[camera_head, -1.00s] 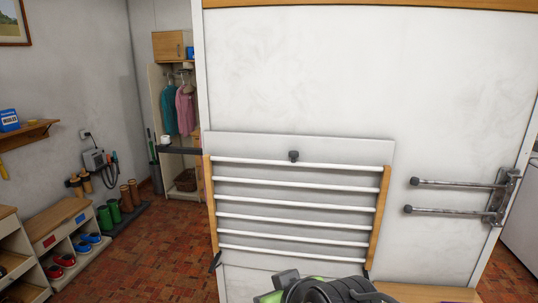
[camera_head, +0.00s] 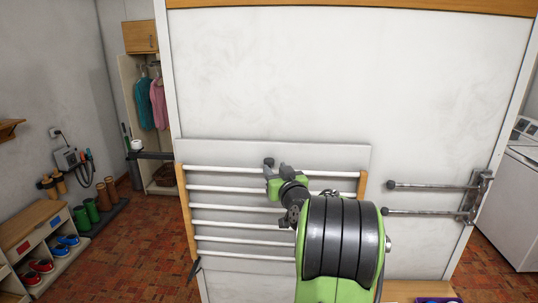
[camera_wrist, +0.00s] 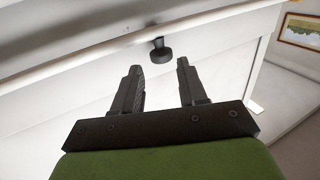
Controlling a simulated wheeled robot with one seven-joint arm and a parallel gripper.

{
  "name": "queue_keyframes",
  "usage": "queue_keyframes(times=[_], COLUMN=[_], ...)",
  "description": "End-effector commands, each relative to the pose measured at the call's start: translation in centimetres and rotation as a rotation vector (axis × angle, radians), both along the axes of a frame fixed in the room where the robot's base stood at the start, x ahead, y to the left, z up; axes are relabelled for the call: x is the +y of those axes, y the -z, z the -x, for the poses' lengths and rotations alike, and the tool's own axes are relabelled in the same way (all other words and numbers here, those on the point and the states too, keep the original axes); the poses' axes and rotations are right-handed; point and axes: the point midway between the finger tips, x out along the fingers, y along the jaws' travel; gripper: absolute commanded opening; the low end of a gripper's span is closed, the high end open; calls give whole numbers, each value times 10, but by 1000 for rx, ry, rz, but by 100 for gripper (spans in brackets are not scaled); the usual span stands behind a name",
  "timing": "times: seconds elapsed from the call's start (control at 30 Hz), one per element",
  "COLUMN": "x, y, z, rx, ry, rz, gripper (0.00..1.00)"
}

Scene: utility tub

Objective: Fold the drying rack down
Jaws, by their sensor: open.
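The drying rack (camera_head: 188,222) is upright, flat against the white wall panel, with white bars between wooden side rails. A dark round knob (camera_head: 268,162) sits above its top bar; it also shows in the wrist view (camera_wrist: 160,52). My gripper (camera_wrist: 160,67) is open and empty. In the wrist view the knob appears just beyond the gap between the fingertips, and I see no contact. In the head view my green and black arm covers the right middle of the rack, and the fingers are hard to make out.
Two metal bars on a bracket (camera_head: 478,190) stick out of the wall right of the rack. A white appliance (camera_head: 520,195) stands far right. A low shoe shelf (camera_head: 38,235) and boots stand left. Tiled floor (camera_head: 125,250) is clear between shelf and panel.

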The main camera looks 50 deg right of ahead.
Motion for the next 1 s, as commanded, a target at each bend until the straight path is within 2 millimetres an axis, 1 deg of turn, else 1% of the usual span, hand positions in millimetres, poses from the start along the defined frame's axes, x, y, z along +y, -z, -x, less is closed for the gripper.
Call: queue_keyframes(times=[0.03, 0.1, 0.2, 0.33, 0.57, 0.83, 1.0], x=[-5, -12, -20, -25, -25, -25, -25], y=[-6, -6, -5, -3, -1, 0, 0], z=[-12, -25, -38, -46, -46, -46, -46], rx=[2, 1, 1, 1, 1, 1, 2], ry=[-4, -3, -3, -1, -1, -1, -1], rz=[-1, -2, 0, 0, 0, 0, -1], gripper=[42, 42, 42, 42, 42, 0, 0])
